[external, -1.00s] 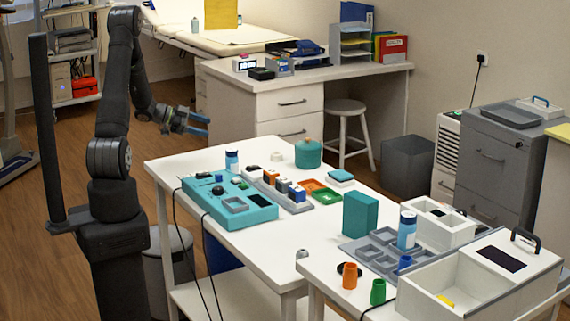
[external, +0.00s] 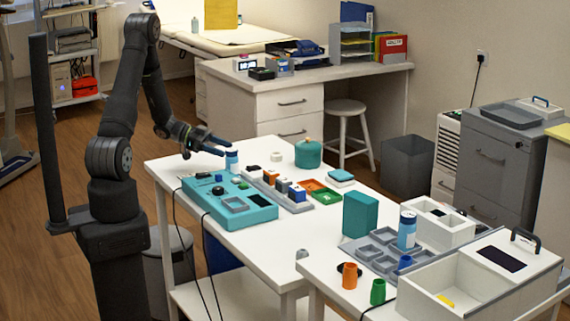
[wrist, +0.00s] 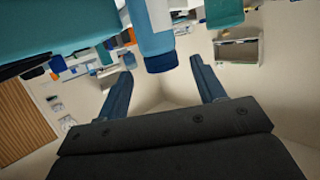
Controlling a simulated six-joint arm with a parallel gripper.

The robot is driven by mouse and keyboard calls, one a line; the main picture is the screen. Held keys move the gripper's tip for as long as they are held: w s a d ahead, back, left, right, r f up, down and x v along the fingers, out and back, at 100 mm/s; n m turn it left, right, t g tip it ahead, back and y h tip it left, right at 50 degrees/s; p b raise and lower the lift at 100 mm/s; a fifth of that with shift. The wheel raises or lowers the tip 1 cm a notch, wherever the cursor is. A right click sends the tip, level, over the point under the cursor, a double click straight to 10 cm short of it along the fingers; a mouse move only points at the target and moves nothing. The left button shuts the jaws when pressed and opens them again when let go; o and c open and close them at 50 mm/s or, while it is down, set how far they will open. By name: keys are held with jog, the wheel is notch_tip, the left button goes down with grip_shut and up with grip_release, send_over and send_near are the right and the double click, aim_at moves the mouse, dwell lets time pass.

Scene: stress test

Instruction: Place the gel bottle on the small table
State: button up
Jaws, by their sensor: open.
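A light-blue and white bottle with a dark blue cap (external: 232,161) stands upright at the far left of the white table (external: 262,236). Contact is not visible.
A teal control box (external: 230,200), a block rack (external: 280,190) and a round teal pot (external: 308,154) share the white table. A white bin box (external: 430,299), an orange cup (external: 349,275) and a green cup (external: 377,291) stand on the right-hand surface. Dark cables hang in front.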

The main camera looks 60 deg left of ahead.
aim_at(232, 163)
jog(key=shift+f+x, duration=0.1)
jog(key=shift+x, duration=1.4)
jog(key=shift+f+x, duration=0.15)
jog(key=shift+x, duration=1.35)
jog(key=shift+a, duration=0.15)
jog(key=shift+c, duration=0.4)
jog(key=c, duration=1.1)
jog(key=shift+r, duration=0.1)
